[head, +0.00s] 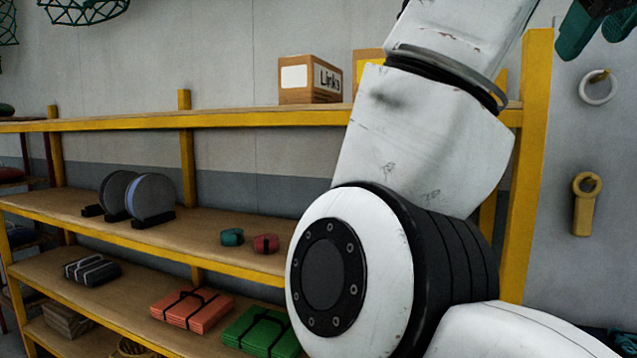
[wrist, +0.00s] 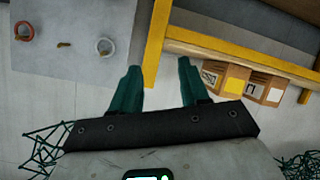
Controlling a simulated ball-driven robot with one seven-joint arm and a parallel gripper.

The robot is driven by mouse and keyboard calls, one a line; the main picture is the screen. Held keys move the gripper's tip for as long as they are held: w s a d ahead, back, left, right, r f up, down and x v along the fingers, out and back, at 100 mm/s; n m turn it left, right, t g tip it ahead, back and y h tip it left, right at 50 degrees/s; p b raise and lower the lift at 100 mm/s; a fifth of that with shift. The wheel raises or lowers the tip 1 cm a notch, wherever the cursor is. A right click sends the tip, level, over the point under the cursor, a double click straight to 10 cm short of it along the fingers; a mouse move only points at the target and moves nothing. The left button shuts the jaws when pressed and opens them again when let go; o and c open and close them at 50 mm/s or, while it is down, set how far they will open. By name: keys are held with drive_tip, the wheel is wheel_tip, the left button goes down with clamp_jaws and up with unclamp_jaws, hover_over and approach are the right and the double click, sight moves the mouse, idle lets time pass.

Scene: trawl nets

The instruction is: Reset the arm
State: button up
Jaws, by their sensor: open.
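My gripper (wrist: 156,84) shows in the wrist view with its two dark green fingers apart and nothing between them. Beyond the fingers are the wall and a yellow shelf frame. In the head view my white arm stands large across the middle and right, in front of the shelf. A dark green part at the top right edge of the head view appears to be my gripper (head: 592,22), cut off by the frame.
A yellow-framed shelf (head: 100,124) holds a "Links" box (head: 310,82), discs (head: 152,196), a red bundle (head: 192,310) and a green bundle (head: 262,332). A white ring (head: 598,88) and yellow tool (head: 586,205) hang at right. Green netting (wrist: 40,150) shows in the wrist view.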

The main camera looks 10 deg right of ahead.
drive_tip(key=w+a+f+n+g, duration=0.1)
drive_tip(key=w+f, duration=0.4)
drive_tip(key=f, duration=0.4)
drive_tip(key=w+a+f, duration=0.1)
drive_tip(key=w+f, duration=0.4)
drive_tip(key=f, duration=0.4)
wheel_tip(320, 180, down, 25)
drive_tip(key=n+g+y+p, duration=0.1)
drive_tip(key=n+g+y, duration=0.1)
drive_tip(key=s+a+f+g+y, duration=0.1)
drive_tip(key=s+f+g, duration=0.1)
drive_tip(key=s+f, duration=0.6)
drive_tip(key=s+f+g+y, duration=0.1)
drive_tip(key=s+f, duration=0.2)
drive_tip(key=f, duration=0.8)
drive_tip(key=s+a+f+g+y, duration=0.1)
drive_tip(key=s+a+f+g, duration=0.1)
drive_tip(key=s+f, duration=0.5)
drive_tip(key=s+a+f+m+g+y, duration=0.1)
drive_tip(key=s+f, duration=0.5)
drive_tip(key=s, duration=0.8)
drive_tip(key=shift+s+a+f+m+g+y+p, duration=0.2)
drive_tip(key=shift+a+f+m+g+y+p, duration=0.25)
drive_tip(key=shift+a, duration=0.75)
drive_tip(key=shift+r, duration=0.1)
drive_tip(key=shift+c, duration=0.3)
